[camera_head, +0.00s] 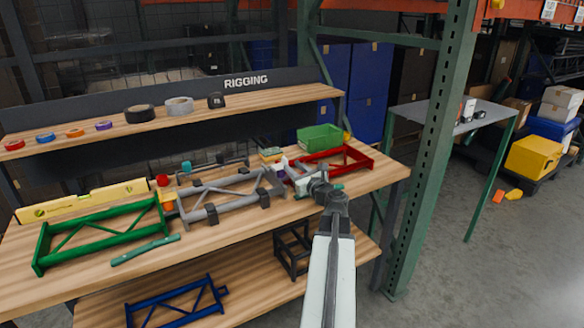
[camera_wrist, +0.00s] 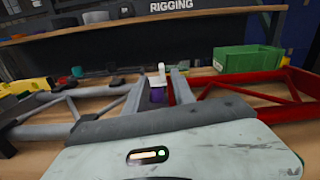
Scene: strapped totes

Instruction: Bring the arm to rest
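My arm reaches over the workbench (camera_head: 225,232), and my gripper (camera_head: 286,172) is over its upper top, between a grey frame (camera_head: 235,205) and a red frame (camera_head: 352,160). In the wrist view my gripper (camera_wrist: 157,88) has its two grey fingers apart. A small purple and white item (camera_wrist: 157,97) shows in the gap between them, and I see no finger closed on it. Whether it lies between the fingers or beyond them I cannot tell. The grey frame (camera_wrist: 50,108) is on the left and the red frame (camera_wrist: 270,95) on the right.
A green bin (camera_head: 320,138) stands behind the red frame. A green frame (camera_head: 100,235) and a yellow level (camera_head: 82,201) lie at left. A shelf with tape rolls (camera_head: 179,106) runs behind. A green rack post (camera_head: 430,160) rises right of the bench. Open floor lies farther right.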

